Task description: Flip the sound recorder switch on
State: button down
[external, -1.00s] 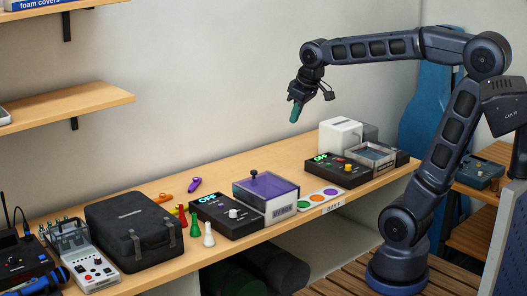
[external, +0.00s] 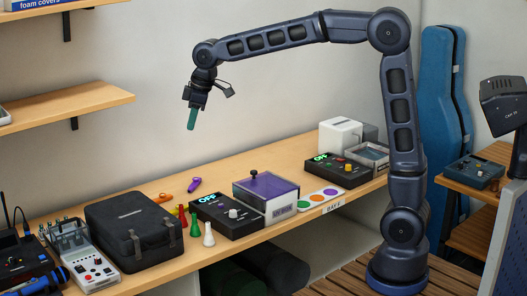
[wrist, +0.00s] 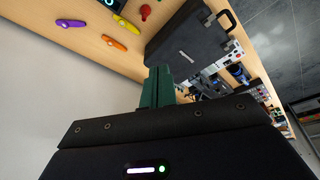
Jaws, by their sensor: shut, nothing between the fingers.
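My gripper (external: 191,119) is in the air above the left part of the bench, pointing down, its green fingers shut and empty. The fingers also show in the wrist view (wrist: 157,88). No label in view names the sound recorder, so I cannot tell which device it is. At the bench's left end are a light grey device (external: 98,275) with red buttons and toggles and a dark device (external: 28,262) with antennas and a blue part. A small blue-grey box (external: 483,172) with knobs is on the right side table. My gripper touches none of them.
A black case (external: 138,235) stands right of the grey device. Beyond it are several coloured pegs, a lit control box (external: 225,214), a purple-lidded box (external: 266,193) and another control box (external: 338,170). A wall shelf (external: 70,105) juts out at left.

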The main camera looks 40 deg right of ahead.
jog(key=w+a+f+n+g, duration=0.1)
jog(key=w+a+f+n, duration=0.15)
jog(key=a, duration=0.75)
jog(key=w+a+f+n, duration=0.1)
jog(key=a+f, duration=0.3)
jog(key=a, duration=0.5)
jog(key=n+g+y, duration=0.1)
jog(key=n+g, duration=0.1)
jog(key=n, duration=0.2)
send_over(82, 269)
jog(key=w+d, duration=0.1)
jog(key=d, duration=0.2)
notch_tip(82, 269, down, 11)
jog(key=shift+w+d, duration=0.15)
jog(key=x, duration=1.3)
jog(key=shift+d, duration=0.3)
jog(key=shift+f, duration=0.5)
jog(key=shift+s+f, duration=0.25)
jog(key=shift+f, duration=0.05)
